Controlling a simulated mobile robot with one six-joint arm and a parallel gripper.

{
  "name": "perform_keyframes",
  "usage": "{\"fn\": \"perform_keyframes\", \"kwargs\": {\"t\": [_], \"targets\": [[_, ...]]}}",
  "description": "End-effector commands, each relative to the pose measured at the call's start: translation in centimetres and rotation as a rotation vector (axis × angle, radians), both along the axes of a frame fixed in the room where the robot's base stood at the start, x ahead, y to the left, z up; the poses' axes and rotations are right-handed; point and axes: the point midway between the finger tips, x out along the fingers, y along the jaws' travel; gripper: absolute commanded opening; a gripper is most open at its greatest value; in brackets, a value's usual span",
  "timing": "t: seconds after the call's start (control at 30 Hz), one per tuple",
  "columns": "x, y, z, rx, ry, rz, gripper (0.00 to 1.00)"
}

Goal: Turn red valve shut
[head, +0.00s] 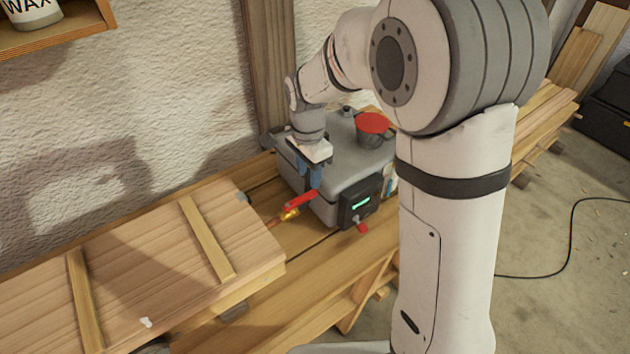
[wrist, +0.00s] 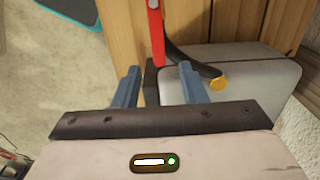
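The red valve handle (head: 301,200) is a flat lever over a brass valve body (head: 289,214), beside the front left corner of a grey tank (head: 345,145). My gripper (head: 316,184) points down beside the handle's right end, above the tank's front edge. In the wrist view the red handle (wrist: 156,35) runs down from the top edge, and its near end lies between my two blue fingers (wrist: 160,76) in the picture. The fingers are apart, with a gap on each side of the handle. I cannot tell whether the handle is at fingertip depth.
The tank carries a dark panel with a green display (head: 360,204), a red knob (head: 362,228) and a red-topped cup (head: 373,124). A wooden crate or lid (head: 150,260) lies to the left on the bench. A rough wall (head: 150,100) stands close behind.

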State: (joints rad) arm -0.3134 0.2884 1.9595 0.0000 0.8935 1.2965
Motion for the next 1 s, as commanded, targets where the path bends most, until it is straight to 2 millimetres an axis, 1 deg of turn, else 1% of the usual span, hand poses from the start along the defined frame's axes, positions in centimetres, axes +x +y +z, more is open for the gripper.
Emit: {"fn": "perform_keyframes", "kwargs": {"t": [0.1, 0.2, 0.3, 0.43, 0.67, 0.77, 1.0], "targets": [[-0.1, 0.0, -2.1, -0.002, 0.005, 0.001, 0.38], [-0.1, 0.0, -3.5, -0.002, 0.005, 0.002, 0.38], [-0.1, 0.0, -4.6, -0.002, 0.002, 0.003, 0.38], [-0.1, 0.0, -5.3, -0.001, 0.001, 0.004, 0.38], [-0.1, 0.0, -5.4, -0.001, -0.001, 0.004, 0.38], [-0.1, 0.1, -5.4, -0.001, -0.001, 0.005, 0.32], [-0.1, 0.1, -5.4, -0.001, -0.001, 0.005, 0.12]]}}
